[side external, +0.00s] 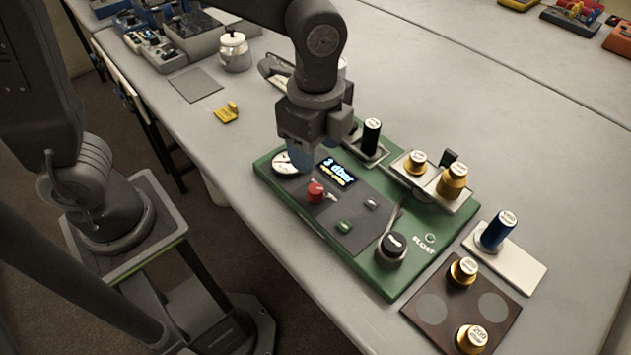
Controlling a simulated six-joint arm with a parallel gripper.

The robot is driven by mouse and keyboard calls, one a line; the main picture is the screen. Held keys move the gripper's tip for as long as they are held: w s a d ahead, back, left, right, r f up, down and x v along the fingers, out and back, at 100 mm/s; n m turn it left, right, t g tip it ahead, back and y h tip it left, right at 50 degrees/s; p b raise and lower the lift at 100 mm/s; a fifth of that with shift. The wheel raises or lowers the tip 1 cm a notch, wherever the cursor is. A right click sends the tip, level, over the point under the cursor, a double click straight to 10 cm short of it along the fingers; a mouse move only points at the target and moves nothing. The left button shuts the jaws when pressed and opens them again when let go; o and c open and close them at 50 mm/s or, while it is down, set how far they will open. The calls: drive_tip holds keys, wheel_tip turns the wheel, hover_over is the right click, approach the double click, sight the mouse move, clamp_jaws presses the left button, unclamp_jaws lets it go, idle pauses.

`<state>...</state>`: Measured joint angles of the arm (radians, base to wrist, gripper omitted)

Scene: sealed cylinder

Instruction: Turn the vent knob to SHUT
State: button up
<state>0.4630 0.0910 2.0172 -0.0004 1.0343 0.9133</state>
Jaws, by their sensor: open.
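A green panel box (338,243) lies on the table with a dark control plate on top. A red knob (316,190), which I take for the vent knob, sits on that plate below the lit display (338,173). A small label is beside the knob, too small to read, so I cannot tell its setting. My gripper (300,160) points down over the back left part of the panel, near the round gauge (291,162). It is open, with bluish fingertips up and left of the red knob. I cannot see it touching the knob. The fingers partly hide the gauge.
Brass weights (453,182) and a tall black weight (371,136) stand along the back. A blue weight (496,231) and a brown weight board (440,322) are at right.

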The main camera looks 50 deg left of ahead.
sight(316, 188)
wheel_tip(316, 188, down, 9)
drive_tip(key=shift+f, duration=0.1)
drive_tip(key=shift+c, duration=0.3)
drive_tip(key=c, duration=0.9)
